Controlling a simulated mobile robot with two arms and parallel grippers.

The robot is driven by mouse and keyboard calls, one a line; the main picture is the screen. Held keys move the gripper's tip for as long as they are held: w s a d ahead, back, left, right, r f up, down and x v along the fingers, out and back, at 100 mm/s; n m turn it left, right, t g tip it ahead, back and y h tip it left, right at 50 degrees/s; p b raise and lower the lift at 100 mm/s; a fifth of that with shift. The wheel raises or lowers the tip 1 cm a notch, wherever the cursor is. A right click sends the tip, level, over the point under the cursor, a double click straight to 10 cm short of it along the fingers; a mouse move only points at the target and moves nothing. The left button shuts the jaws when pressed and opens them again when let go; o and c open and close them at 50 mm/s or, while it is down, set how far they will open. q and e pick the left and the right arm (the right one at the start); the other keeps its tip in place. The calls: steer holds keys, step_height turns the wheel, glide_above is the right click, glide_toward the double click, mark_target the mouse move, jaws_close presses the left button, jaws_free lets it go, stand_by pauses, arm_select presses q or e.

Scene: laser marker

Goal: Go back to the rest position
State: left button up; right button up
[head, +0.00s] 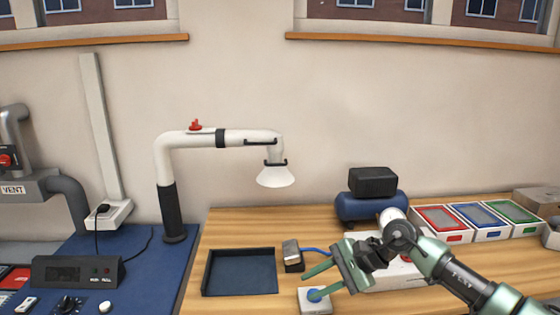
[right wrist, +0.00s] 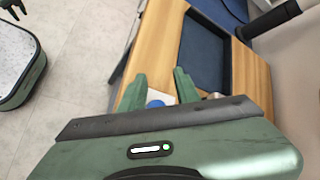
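My right gripper (head: 308,286) reaches in from the right over the wooden bench, with its two green fingers apart and nothing held between them. A small white box with a blue button (head: 315,296) is just below and beside the fingertips; I cannot tell whether they touch it. In the right wrist view my right gripper (right wrist: 160,82) also has its fingers spread, and the blue button (right wrist: 155,104) shows between them.
A dark tray (head: 240,272) lies on the wooden bench, with a small metal-and-black device (head: 292,256) beside it. A white extraction arm with a cone (head: 276,177) hangs above. A blue compressor (head: 371,205) and red, blue and green bins (head: 478,223) stand behind my right arm.

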steer(key=s+a+r+m+t+y, duration=0.2)
steer(key=a+r+m+t+y, duration=0.15)
steer(key=a+m, duration=0.25)
steer(key=s+a+r+m+t+y, duration=0.2)
steer(key=a+r+m+y, duration=0.2)
steer(key=a+m+y, duration=0.15)
steer(key=d+f+m+t+h, duration=0.2)
steer(key=d+m+t+h, duration=0.35)
steer(key=m, duration=0.85)
steer(key=d+f+m+t+h, duration=0.2)
steer(key=d+m+t+h, duration=0.4)
steer(key=m, duration=0.8)
steer(key=s+d+f+m+g+h, duration=0.5)
steer(key=s+d+f+m+h, duration=0.15)
steer(key=f+m, duration=0.25)
steer(key=s+d+f+m+g, duration=0.3)
steer(key=s+f+m+g, duration=0.3)
steer(key=s, duration=0.6)
steer(key=s+d+f+m+g, duration=0.4)
steer(key=s+f, duration=0.3)
steer(key=s, duration=0.5)
step_height(320, 180, down, 25)
steer(key=s+a+g, duration=0.1)
steer(key=s+g, duration=0.1)
steer(key=s+d+f+g, duration=0.1)
steer(key=s+d+f, duration=0.1)
steer(key=s+f, duration=1.5)
steer(key=shift+s+d+f, duration=0.3)
steer(key=shift+d+f, duration=0.05)
steer(key=shift+f, duration=0.05)
